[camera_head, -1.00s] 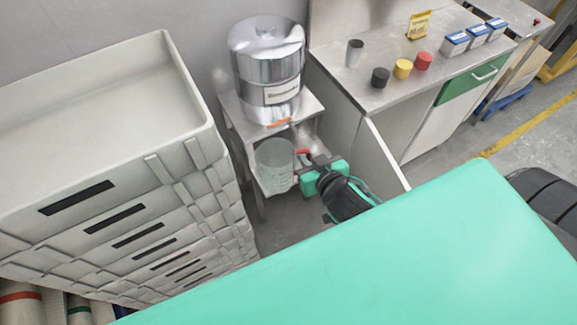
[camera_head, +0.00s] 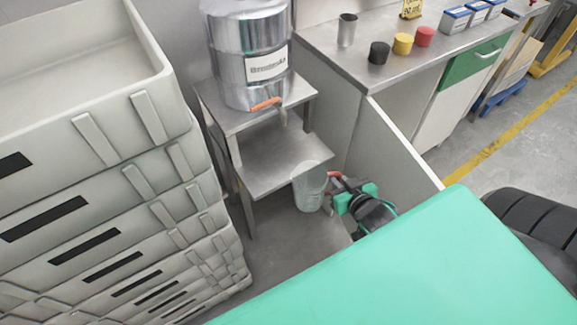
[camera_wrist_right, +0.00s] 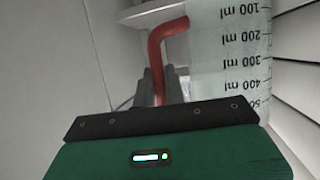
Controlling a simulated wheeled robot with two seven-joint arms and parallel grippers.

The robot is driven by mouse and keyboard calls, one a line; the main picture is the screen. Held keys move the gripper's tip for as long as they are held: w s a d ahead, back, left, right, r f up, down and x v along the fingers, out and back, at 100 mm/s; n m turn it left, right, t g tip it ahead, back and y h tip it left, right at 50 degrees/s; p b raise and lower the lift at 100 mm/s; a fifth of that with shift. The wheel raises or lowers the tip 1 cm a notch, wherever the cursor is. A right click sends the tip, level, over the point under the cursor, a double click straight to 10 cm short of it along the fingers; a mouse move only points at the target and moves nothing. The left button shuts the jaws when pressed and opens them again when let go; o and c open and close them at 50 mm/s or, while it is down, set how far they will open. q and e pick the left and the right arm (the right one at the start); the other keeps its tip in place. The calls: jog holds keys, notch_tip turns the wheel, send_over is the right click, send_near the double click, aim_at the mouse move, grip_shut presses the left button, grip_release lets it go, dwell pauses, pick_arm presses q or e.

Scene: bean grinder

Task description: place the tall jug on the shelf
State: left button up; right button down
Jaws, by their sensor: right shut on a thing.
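The tall jug (camera_head: 309,188) is clear, with a red handle. In the head view it hangs at the right front corner of the lower metal shelf (camera_head: 262,160), its rim overlapping the shelf edge in the picture. I cannot tell whether they touch. My right gripper (camera_head: 338,186) is shut on the jug's handle, to the right of the jug. In the right wrist view, the gripper's dark fingers (camera_wrist_right: 160,88) are at the red handle, and the jug wall (camera_wrist_right: 228,55) shows a millilitre scale. My left gripper is not in view.
A steel drum (camera_head: 248,50) with an orange-handled tap (camera_head: 265,104) stands on the upper board (camera_head: 220,116). Stacked grey crates (camera_head: 95,130) stand left. A counter (camera_head: 400,65) with a white side panel (camera_head: 395,150) is right. The lower shelf looks empty.

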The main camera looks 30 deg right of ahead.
jog(key=r+x, duration=0.1)
jog(key=x, duration=0.5)
jog(key=w+r+x, duration=0.1)
jog(key=x, duration=0.5)
jog(key=r+x, duration=0.1)
jog(key=x, duration=0.5)
jog(key=shift+w+d+r, duration=0.1)
jog(key=shift+w, duration=0.05)
jog(key=c, duration=1.5)
grip_release()
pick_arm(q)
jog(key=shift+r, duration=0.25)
pick_arm(e)
jog(key=shift+o, duration=0.2)
